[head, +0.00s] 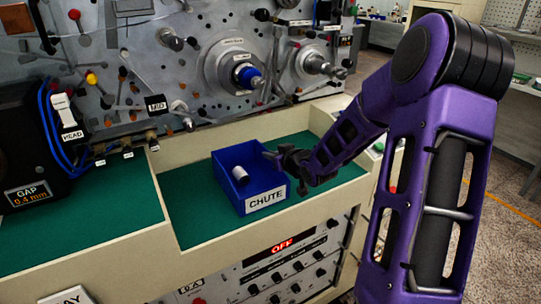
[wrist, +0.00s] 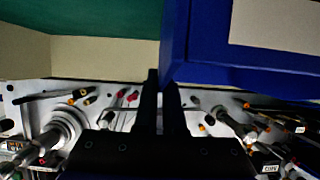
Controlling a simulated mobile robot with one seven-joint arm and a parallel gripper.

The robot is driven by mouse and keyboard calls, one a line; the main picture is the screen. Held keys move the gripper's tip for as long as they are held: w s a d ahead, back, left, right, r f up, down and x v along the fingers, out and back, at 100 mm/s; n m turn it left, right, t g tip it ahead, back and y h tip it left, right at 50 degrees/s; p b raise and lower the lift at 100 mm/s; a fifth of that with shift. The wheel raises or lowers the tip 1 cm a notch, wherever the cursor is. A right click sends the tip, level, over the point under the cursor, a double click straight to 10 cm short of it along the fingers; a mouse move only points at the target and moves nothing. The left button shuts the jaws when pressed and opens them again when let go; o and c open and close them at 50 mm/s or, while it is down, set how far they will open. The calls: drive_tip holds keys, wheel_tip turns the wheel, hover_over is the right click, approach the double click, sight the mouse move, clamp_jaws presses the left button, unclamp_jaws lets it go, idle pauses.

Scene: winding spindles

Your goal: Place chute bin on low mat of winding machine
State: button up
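The chute bin (head: 227,161) is an open blue box with a white CHUTE label on its front. It holds a pale cylindrical spool (head: 240,174). It appears upright over the green mat (head: 190,208) in the recess of the winding machine; whether its base touches the mat is hard to tell. My gripper (head: 272,156) is at the bin's right rear rim. In the wrist view the bin (wrist: 195,45) fills the upper right, and my gripper's two dark fingers (wrist: 163,76) are close together, with the bin's wall edge between them.
Another green mat (head: 110,205) lies left of a cream divider, beside a black GAP gauge box (head: 30,150). Cream walls border the recess. The machine's panel (head: 150,80) with spindles and knobs rises behind. A control panel reading OFF (head: 285,247) is below the front edge.

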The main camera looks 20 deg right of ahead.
drive_tip(key=o, duration=0.3)
drive_tip(key=shift+o, duration=0.2)
drive_tip(key=shift+r, duration=0.3)
drive_tip(key=p+v, duration=0.2)
drive_tip(key=v, duration=1)
